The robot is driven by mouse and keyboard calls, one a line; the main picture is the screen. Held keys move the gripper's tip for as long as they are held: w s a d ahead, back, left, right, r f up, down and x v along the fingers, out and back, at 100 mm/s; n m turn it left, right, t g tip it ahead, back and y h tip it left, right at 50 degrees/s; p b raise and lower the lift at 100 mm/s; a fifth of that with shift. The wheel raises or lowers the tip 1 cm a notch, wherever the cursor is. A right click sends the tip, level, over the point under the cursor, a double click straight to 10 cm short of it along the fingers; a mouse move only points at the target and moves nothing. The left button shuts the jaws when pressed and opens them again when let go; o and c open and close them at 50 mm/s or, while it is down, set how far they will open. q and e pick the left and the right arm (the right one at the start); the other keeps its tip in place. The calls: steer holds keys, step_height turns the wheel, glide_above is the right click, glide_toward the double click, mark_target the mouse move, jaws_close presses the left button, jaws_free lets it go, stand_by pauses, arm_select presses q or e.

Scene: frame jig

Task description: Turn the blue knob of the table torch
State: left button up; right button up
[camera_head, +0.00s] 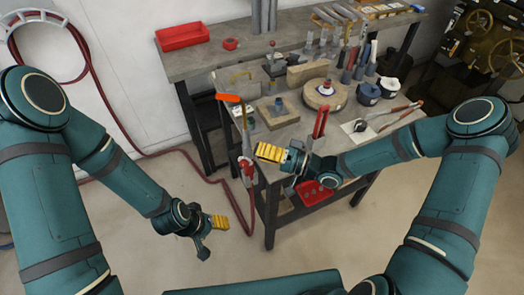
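What looks like the table torch (247,166) is at the left front edge of the workbench, with a red hose running to it and an orange-topped upright part above. I cannot make out its blue knob at this size. My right gripper (269,152) has yellow fingers pointing left, just right of the torch in the picture, over the bench's front edge. Its fingers overlap, so its opening is unclear. My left gripper (219,223) is low, left of the bench and below the torch in the picture, apart from it. Its opening is also unclear.
The workbench (350,140) carries a round wooden block (325,95), a red upright tool (321,121), dark pots (368,93) and pliers (398,112). A higher shelf behind holds a red tray (182,36). The red hose (120,125) hangs along the wall.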

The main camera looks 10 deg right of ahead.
steer(key=shift+d, duration=0.1)
steer(key=v, duration=1.2)
steer(key=shift+r, duration=0.1)
